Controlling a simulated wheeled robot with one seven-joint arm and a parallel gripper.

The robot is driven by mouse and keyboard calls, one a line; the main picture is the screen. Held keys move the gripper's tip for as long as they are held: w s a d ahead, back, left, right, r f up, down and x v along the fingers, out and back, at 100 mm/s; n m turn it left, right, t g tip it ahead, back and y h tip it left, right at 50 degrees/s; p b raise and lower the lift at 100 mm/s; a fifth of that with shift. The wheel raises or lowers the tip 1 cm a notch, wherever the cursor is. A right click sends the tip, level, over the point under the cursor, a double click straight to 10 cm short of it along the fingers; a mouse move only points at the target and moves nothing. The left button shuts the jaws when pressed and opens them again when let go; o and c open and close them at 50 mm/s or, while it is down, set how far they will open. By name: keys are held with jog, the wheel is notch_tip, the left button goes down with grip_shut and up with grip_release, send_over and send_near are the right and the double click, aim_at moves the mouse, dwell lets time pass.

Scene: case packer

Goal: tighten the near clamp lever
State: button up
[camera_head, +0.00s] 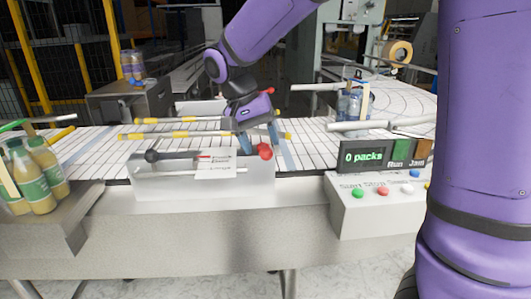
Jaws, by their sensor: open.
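A red ball knob (265,151), which looks like the end of the near clamp lever, is at the front edge of the conveyor. The lever's shaft is mostly hidden behind my gripper. My gripper (260,143) points down with its two bluish fingers spread apart. The fingers are at or just behind the red knob, one to each side of it in the picture. I cannot tell whether they touch the lever. A second red knob (269,90) shows behind my wrist at the far side.
A black-knobbed handle (153,156) and a white label (215,165) are on the front housing left of my gripper. Bottles (38,180) stand at left; a button box (375,208) with a "0 packs" display (363,157) is at right.

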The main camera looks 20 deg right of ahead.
aim_at(266, 151)
jog(key=shift+x, duration=1.7)
grip_shut()
